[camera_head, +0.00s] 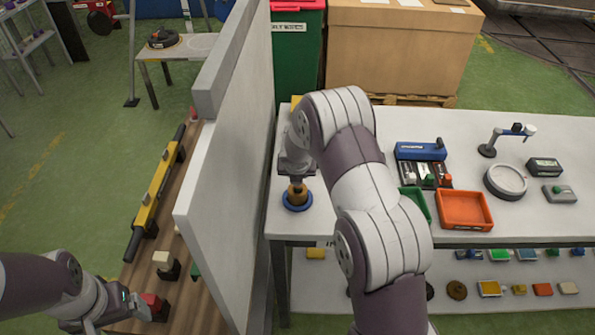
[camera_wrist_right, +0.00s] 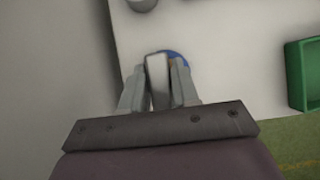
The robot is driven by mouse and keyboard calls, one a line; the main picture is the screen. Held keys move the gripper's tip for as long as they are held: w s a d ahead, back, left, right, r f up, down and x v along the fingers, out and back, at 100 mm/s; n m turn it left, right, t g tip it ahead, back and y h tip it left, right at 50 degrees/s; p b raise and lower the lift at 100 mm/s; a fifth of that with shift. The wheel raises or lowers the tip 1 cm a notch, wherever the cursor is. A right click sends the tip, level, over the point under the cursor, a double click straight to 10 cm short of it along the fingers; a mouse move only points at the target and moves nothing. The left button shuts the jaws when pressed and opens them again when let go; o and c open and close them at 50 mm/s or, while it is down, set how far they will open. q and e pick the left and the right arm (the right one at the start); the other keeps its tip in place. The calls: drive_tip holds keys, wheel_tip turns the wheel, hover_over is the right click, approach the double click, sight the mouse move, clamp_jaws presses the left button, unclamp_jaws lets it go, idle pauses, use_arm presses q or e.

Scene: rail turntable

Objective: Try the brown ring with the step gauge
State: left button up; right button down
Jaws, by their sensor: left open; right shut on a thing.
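My right gripper (camera_head: 297,172) points down over the left end of the white table. It is shut on what looks like the step gauge, whose brown stepped part (camera_head: 297,192) shows below the fingers. A pale grey part (camera_wrist_right: 158,80) of it sits between the fingers in the right wrist view. The brown part stands over a blue disc (camera_head: 297,206); contact cannot be told. A brown ring (camera_head: 457,291) lies on the lower shelf, clear of both grippers. My left gripper (camera_head: 143,304) is open beside a red block (camera_head: 154,305) on the wooden bench.
A tall grey partition (camera_head: 215,195) stands between bench and table. An orange tray (camera_head: 465,226), a green tray (camera_head: 416,203), a blue box (camera_head: 420,151) and a round dish (camera_head: 505,183) stand on the table. A yellow rail (camera_head: 157,190) lies along the bench. My right arm covers the table's middle.

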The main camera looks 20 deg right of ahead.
drive_tip(key=shift+f+b, duration=0.95)
drive_tip(key=shift+f, duration=0.3)
idle(2.0)
idle(0.5)
drive_tip(key=c, duration=0.8)
unclamp_jaws()
drive_tip(key=shift+o, duration=0.2)
drive_tip(key=p+v, duration=0.3)
drive_tip(key=v, duration=1)
drive_tip(key=s+a+m+g+y, duration=0.1)
drive_tip(key=s+a+m+g, duration=0.1)
drive_tip(key=s+m, duration=0.9)
drive_tip(key=s+a+r+m+g+y, duration=0.1)
drive_tip(key=s+a+m, duration=0.3)
drive_tip(key=s+m, duration=0.7)
drive_tip(key=shift+a+r+m+g+y+b, duration=0.25)
drive_tip(key=shift+a+m+g+b, duration=0.2)
drive_tip(key=shift+m, duration=3.85)
